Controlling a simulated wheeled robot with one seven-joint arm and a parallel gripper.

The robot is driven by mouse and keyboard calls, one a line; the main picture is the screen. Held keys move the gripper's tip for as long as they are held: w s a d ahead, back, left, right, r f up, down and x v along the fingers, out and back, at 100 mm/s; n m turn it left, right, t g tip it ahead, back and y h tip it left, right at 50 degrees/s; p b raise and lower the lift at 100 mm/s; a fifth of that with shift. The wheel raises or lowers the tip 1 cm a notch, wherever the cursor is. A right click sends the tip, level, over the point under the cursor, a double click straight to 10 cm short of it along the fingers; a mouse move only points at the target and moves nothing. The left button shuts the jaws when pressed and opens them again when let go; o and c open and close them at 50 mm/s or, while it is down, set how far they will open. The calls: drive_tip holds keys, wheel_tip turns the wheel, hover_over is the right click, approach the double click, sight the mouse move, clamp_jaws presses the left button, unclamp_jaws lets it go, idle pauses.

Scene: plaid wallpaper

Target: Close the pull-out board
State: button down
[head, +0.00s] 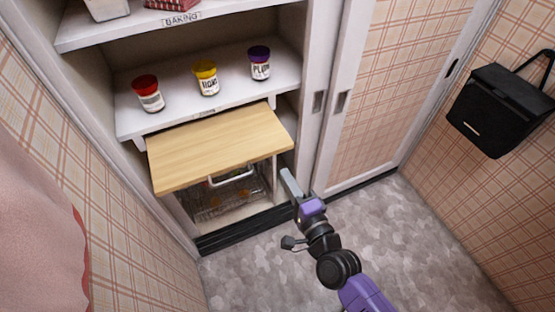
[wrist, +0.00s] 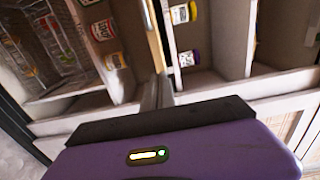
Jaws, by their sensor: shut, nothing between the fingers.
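The pull-out board (head: 220,145) is a light wooden slab that sticks out of the white cupboard below the shelf with the jars. In the wrist view its edge shows as a narrow tan strip (wrist: 155,40) just beyond the fingers. My gripper (head: 289,180) is shut and empty. In the head view it is below and to the right of the board's front right corner. I cannot tell whether the fingertips touch the board. In the wrist view my gripper (wrist: 158,92) shows its fingers together, pointing toward the cupboard.
Red-lidded (head: 148,93), yellow-lidded (head: 206,78) and purple-lidded (head: 260,63) jars stand on the shelf above the board. A wire basket (head: 225,200) with a white handle is under it. A sliding door (head: 375,100) stands to the right. A black bag (head: 500,108) hangs on the right wall. The grey floor is clear.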

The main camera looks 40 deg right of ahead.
sight(252, 116)
drive_tip(key=shift+p+x, duration=0.35)
drive_tip(key=shift+x, duration=2.85)
drive_tip(key=shift+w, duration=0.25)
drive_tip(key=x, duration=1.8)
drive_tip(key=shift+w+d+f+b, duration=0.1)
drive_tip(key=shift+w+b, duration=0.1)
drive_tip(key=shift+b, duration=0.1)
